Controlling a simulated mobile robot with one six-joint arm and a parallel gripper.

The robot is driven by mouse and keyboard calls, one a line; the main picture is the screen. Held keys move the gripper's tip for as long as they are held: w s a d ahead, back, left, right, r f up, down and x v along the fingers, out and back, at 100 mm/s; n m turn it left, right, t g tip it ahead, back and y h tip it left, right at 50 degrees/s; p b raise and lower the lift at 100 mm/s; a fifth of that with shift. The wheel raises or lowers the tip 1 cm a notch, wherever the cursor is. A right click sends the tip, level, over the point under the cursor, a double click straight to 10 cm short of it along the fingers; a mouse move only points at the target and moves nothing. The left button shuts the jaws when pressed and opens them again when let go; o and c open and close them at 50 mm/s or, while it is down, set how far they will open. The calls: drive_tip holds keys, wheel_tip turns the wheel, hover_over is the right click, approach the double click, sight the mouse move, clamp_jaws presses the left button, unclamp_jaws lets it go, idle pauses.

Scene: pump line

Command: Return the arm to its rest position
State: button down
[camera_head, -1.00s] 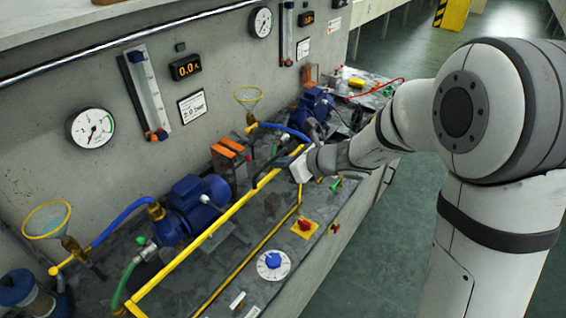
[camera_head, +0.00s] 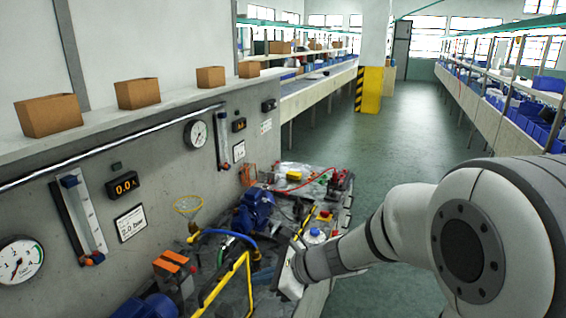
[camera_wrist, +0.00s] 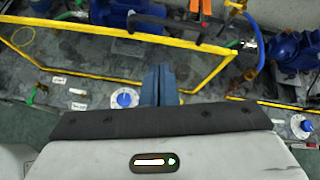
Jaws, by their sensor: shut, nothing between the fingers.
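My arm reaches from the right edge of the head view toward the bench. My gripper (camera_wrist: 158,84) shows in the wrist view as two blue-grey fingers pressed together, with nothing between them. It is over the pump bench (camera_head: 318,178), seen from above in the wrist view. The fingers stand in front of the bench's front strip, beside a white dial with a blue knob (camera_wrist: 125,98).
Cardboard boxes (camera_head: 138,93) sit on the ledge above. Green floor (camera_head: 420,130) lies open in the aisle beyond, past a yellow-black pillar base (camera_head: 369,90).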

drive_tip(key=s+d+n+h+b, duration=0.1)
drive_tip(key=s+d+n+h, duration=0.4)
drive_tip(key=s+d+n, duration=0.3)
drive_tip(key=s+d+n+h+b, duration=0.2)
drive_tip(key=s+d+n+h, duration=0.3)
drive_tip(key=s+d+n, duration=0.3)
drive_tip(key=d+n, duration=0.3)
drive_tip(key=d, duration=0.2)
drive_tip(key=shift+r, duration=0.3)
